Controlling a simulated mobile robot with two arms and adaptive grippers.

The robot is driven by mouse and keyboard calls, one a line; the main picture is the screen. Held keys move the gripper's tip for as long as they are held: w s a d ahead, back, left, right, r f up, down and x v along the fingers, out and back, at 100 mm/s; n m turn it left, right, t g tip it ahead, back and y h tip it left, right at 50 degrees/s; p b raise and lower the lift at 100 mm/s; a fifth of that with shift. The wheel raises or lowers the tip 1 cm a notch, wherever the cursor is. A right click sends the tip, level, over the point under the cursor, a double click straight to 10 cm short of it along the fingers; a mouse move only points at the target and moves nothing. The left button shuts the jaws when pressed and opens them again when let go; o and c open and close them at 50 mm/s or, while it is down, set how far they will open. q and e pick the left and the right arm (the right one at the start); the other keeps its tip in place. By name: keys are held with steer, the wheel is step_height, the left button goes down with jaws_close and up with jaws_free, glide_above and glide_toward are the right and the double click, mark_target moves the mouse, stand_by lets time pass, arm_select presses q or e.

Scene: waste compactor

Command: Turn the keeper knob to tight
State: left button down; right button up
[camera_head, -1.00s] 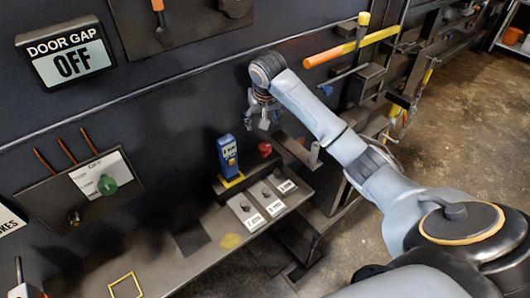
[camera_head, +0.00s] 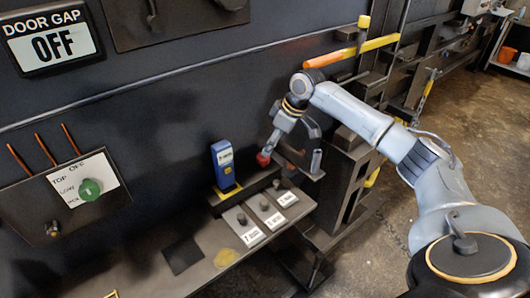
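A red knob (camera_head: 263,159) sits at the wall just right of a blue gauge-like device (camera_head: 226,164). I cannot read any label that names it the keeper knob. My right gripper (camera_head: 292,148) comes in from the right with its fingers spread wide and nothing visible between them. One finger's tip is right at the red knob, and I cannot tell whether it touches. My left gripper is out of view.
Several small dark knobs with white labels (camera_head: 253,236) line the ledge below. A green knob (camera_head: 89,190) sits on a panel at the left, under a display (camera_head: 52,40) reading "DOOR GAP OFF". An orange-yellow bar (camera_head: 352,50) projects behind my arm. Floor at the right is open.

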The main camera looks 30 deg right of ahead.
mark_target(263, 161)
steer(key=p+x, duration=0.1)
steer(key=x, duration=0.5)
steer(key=shift+f, duration=0.1)
steer(key=shift+c, duration=0.4)
